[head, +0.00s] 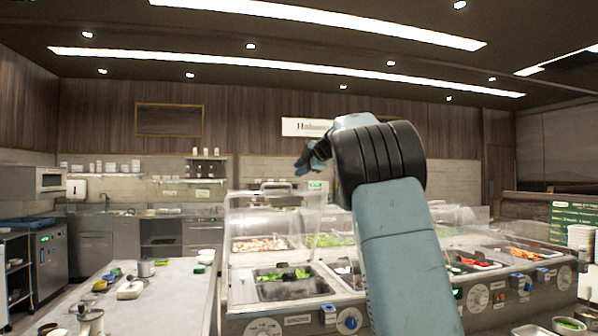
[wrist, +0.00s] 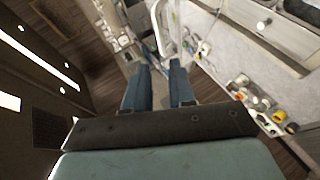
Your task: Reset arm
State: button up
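My arm rises at the right of centre in the head view, bent at a black joint, with my gripper (head: 312,157) pointing left in the air above the food counter. In the wrist view my gripper (wrist: 160,80) shows two blue-grey fingers standing apart with a clear gap between them. Nothing is held between the fingers. The fingers touch nothing; the room lies well beyond them. In the head view the fingers are small, and part of the counter's middle is hidden behind my arm.
A food counter (head: 290,312) with clear covers and several wells runs across the front. A grey worktable (head: 165,305) with small containers stands at the left. A microwave (head: 50,179) and sink area are farther back. The air around my gripper is free.

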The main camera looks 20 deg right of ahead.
dwell(0.3)
jog(key=s+d+r+m+t+h, duration=0.3)
jog(key=s+r+m, duration=0.15)
jog(key=s, duration=0.25)
jog(key=s+d+r+m+t+h, duration=0.2)
jog(key=s+r+m+t, duration=0.15)
jog(key=s+m, duration=0.3)
jog(key=s+d+f+m+g+h, duration=0.2)
jog(key=s+f+m+g+h, duration=0.3)
jog(key=s+f, duration=0.55)
jog(key=s+a+f+m+g+y, duration=0.2)
jog(key=s+a+f+g, duration=0.2)
jog(key=s+f, duration=0.9)
jog(key=s+a+f+m+g+y, duration=0.2)
jog(key=s+a+f+g+y, duration=0.1)
jog(key=s+a+f, duration=0.7)
jog(key=s+f+g, duration=0.1)
jog(key=s+f, duration=0.3)
jog(key=s, duration=0.4)
